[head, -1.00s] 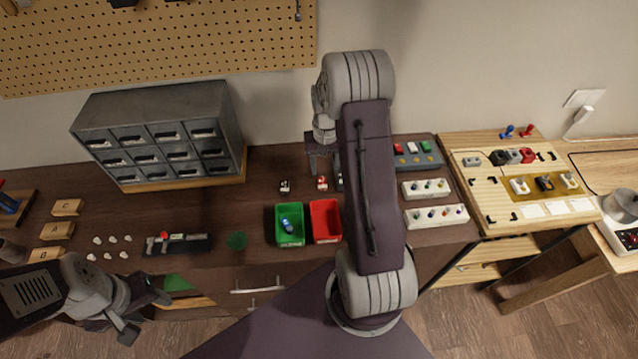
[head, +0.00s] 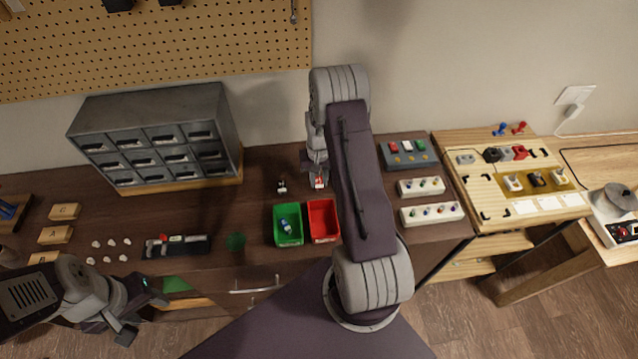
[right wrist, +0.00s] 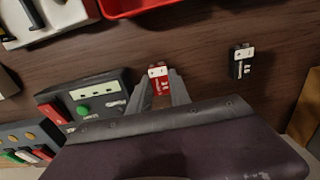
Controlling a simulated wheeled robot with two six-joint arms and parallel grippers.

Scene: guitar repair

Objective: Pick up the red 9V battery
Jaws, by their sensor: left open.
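The red 9V battery (head: 319,182) with a white label stands on the dark bench, behind the red bin. In the right wrist view the red battery (right wrist: 158,82) is between the two grey fingers of my right gripper (right wrist: 160,92). The fingers are very near its sides; whether they touch is unclear. In the head view my right gripper (head: 318,178) reaches down over the battery. A black battery (head: 282,186), also in the right wrist view (right wrist: 241,64), stands apart beside it. My left gripper (head: 140,312) is open and empty at the lower left, away from the batteries.
The green bin (head: 276,230) and red bin (head: 312,221) stand in front of the batteries. A black device (right wrist: 110,88) with a green button is close to the right gripper. White holders (head: 432,222) lie right of my arm. The drawer cabinet (head: 160,100) is behind left.

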